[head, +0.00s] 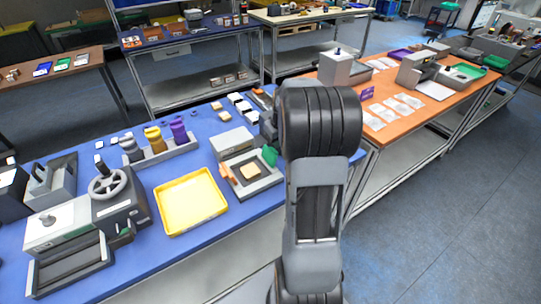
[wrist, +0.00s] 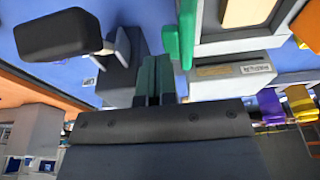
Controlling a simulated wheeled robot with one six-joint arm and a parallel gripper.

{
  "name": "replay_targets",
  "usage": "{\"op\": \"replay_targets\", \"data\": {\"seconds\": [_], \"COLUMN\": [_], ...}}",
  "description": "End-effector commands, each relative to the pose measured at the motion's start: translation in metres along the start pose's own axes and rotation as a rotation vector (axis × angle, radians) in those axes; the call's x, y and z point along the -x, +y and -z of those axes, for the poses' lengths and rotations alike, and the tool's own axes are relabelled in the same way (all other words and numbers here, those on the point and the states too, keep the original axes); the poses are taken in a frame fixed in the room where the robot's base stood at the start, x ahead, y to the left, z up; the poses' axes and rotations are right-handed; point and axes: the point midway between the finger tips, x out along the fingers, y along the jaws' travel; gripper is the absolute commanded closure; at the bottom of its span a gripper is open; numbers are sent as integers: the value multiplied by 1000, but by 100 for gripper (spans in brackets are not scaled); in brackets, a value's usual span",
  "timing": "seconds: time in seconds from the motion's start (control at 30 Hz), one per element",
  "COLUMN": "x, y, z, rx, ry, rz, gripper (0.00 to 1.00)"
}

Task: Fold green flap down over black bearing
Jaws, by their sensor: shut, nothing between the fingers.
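The green flap (head: 269,155) stands raised at the right rear corner of a grey fixture (head: 262,187) on the blue bench. In the wrist view, the green flap (wrist: 187,28) is upright, just right of and beyond my fingertips. My gripper (wrist: 154,62) is shut and empty; its dark fingers lie close together. Whether the fingers touch the flap is unclear. A rounded black part (wrist: 60,34) shows at upper left in the wrist view; I cannot tell whether it is the bearing. My arm hides the gripper in the head view.
A tan block (head: 250,172) lies in the fixture. A grey box (head: 232,143) stands behind it and a yellow tray (head: 191,201) to its left. Yellow and purple containers (head: 178,130) stand farther left. An orange bench (head: 400,125) is at right.

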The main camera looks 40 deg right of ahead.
Motion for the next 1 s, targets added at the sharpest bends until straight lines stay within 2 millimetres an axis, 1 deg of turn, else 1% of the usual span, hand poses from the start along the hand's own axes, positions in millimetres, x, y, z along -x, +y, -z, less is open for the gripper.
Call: {"op": "replay_targets", "data": {"seconds": [0.17,0.8,0.9,1.0], "x": [10,74,78,78], "y": [0,0,0,0], "z": [2,15,16,16], "rx": [0,0,0,0], "ry": [1,0,0,0], "rz": [-1,0,0,0], "gripper": [100,100,100,100]}}
